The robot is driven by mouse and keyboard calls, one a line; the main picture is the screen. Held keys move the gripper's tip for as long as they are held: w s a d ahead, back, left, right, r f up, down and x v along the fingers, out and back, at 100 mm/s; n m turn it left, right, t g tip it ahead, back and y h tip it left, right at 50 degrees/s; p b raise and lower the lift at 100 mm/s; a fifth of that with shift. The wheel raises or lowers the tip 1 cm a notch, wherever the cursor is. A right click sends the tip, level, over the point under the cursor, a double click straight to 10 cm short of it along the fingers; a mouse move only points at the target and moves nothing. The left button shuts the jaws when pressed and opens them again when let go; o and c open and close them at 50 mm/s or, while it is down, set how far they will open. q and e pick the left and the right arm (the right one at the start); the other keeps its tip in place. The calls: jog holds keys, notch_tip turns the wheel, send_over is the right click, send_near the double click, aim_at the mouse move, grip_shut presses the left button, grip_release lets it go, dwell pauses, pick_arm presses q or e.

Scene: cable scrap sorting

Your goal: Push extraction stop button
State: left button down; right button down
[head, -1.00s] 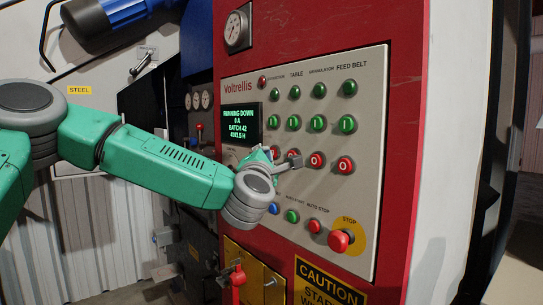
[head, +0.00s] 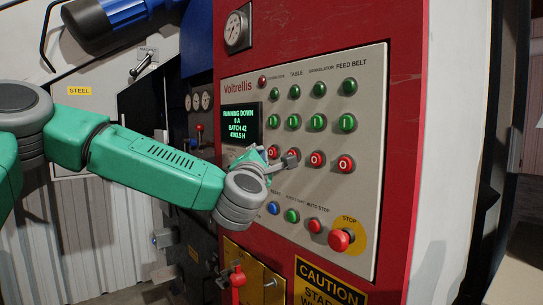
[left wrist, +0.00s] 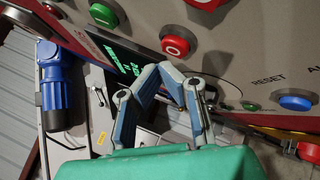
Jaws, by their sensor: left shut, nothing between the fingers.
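The extraction stop button is the leftmost red round button (head: 273,152) in the row of red buttons on the grey control panel (head: 368,120). It is partly hidden by my left gripper (head: 290,161). In the left wrist view a red button marked O (left wrist: 175,46), beside the display, appears to be the same one. My left gripper (left wrist: 160,72) is shut and empty, its fingertips just below that button in the picture. I cannot tell whether they touch it. The display (head: 241,124) reads RUNNING DOWN, 0 A. My right gripper is not in view.
Other red buttons (head: 317,159) sit close to the right, with green buttons (head: 319,123) above. Below are a blue button (head: 273,208) and a large red emergency stop (head: 340,240) on yellow. A yellow plate with red lockout handle (head: 237,280) sits lower left.

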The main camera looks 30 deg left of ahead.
pick_arm(q)
jog(key=s, duration=0.1)
jog(key=s+a+b, duration=0.1)
jog(key=s, duration=0.1)
jog(key=s+a, duration=0.1)
jog(key=shift+s, duration=0.3)
jog(key=shift+f, duration=0.1)
dwell(0.7)
